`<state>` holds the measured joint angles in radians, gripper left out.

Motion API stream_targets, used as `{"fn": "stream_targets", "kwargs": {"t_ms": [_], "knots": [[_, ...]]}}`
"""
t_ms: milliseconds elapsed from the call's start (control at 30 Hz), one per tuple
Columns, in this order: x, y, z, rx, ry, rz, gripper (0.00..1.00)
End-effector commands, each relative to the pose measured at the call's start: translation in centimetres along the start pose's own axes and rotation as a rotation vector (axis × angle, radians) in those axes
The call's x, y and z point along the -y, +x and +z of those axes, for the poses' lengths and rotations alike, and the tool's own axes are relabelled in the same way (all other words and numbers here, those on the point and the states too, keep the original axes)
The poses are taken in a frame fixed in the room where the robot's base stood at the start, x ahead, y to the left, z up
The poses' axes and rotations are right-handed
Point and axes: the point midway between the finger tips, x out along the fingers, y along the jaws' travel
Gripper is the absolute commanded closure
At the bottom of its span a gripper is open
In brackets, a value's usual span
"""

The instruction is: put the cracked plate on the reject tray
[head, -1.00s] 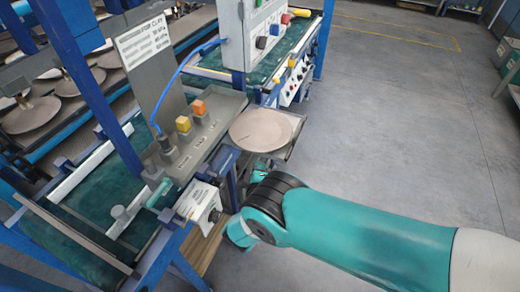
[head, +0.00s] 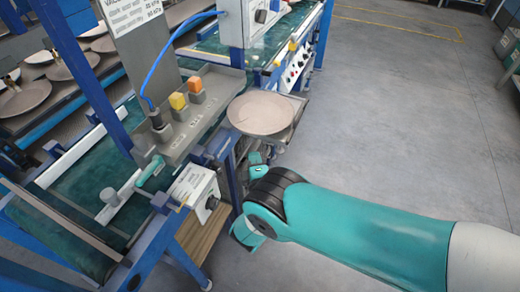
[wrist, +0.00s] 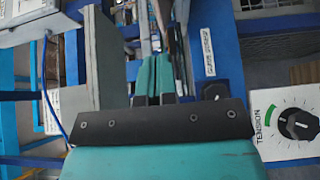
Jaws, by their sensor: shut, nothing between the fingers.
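A round pinkish-beige plate (head: 262,113) lies flat on a grey tray or stand (head: 299,108) to the right of the control panel. No crack can be made out on it at this size. I cannot tell whether this stand is the reject tray. My gripper shows in the wrist view with two teal fingers (wrist: 155,76) shut together and empty. In the head view my wrist is below and in front of the plate, apart from it, and the fingers are mostly hidden. A thin brownish edge (wrist: 166,18) shows beyond the fingertips in the wrist view; I cannot tell what it is.
A grey panel with yellow and orange buttons (head: 178,101) stands left of the plate. A white box with a dial (head: 197,192) sits close to my wrist; a tension dial (wrist: 293,123) shows at right in the wrist view. More plates (head: 22,98) lie at far left.

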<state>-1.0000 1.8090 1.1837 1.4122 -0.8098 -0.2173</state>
Motion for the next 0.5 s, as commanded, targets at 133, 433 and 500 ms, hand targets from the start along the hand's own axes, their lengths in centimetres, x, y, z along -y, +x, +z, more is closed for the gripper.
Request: {"fn": "stream_targets", "kwargs": {"t_ms": [133,433,500], "knots": [[0.7,0.7,-0.1,0.000,0.001,0.002,1.00],[0.7,1.7,0.2,0.002,0.000,0.001,1.00],[0.6,1.8,0.3,0.002,0.000,0.001,1.00]]}}
